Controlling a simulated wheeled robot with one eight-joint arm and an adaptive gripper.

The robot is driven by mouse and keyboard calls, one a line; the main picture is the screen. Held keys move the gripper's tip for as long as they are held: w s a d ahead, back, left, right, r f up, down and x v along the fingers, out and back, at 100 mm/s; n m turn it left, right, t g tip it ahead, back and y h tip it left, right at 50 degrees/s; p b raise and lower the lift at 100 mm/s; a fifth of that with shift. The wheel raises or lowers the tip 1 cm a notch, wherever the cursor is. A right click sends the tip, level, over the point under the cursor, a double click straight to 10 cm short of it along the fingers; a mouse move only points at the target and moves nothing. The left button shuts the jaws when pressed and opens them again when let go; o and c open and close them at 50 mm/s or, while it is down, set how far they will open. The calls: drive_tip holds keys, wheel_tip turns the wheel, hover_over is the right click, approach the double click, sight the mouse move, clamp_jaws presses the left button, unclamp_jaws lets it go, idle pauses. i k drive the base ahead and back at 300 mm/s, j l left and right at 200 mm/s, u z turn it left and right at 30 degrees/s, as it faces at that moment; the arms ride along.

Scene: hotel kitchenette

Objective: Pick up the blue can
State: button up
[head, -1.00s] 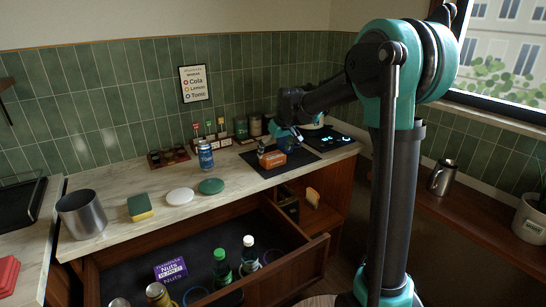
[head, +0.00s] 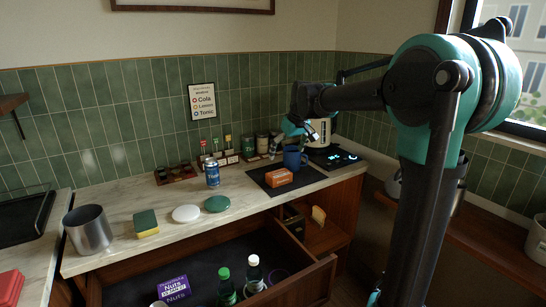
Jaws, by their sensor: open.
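The blue can (head: 212,174) stands upright on the marble counter, in front of the tiled wall and left of the dark mat. My gripper (head: 300,134) is open and in the air to the right of the can, above the dark blue mug. It is well apart from the can. Its fingers are small and partly lost against the things behind them. The can is in full view, with nothing in front of it.
An orange box (head: 279,177) lies on the dark mat (head: 312,175), with a blue mug (head: 293,158) behind. A green disc (head: 217,204), white disc (head: 186,213), sponge (head: 146,223) and metal bin (head: 88,230) line the counter's front. Below, an open drawer (head: 300,282) holds bottles.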

sight(210, 164)
drive_tip(key=k+j+u, duration=0.1)
drive_tip(key=u, duration=0.3)
drive_tip(key=j+u, duration=0.35)
drive_tip(key=k+l, duration=0.05)
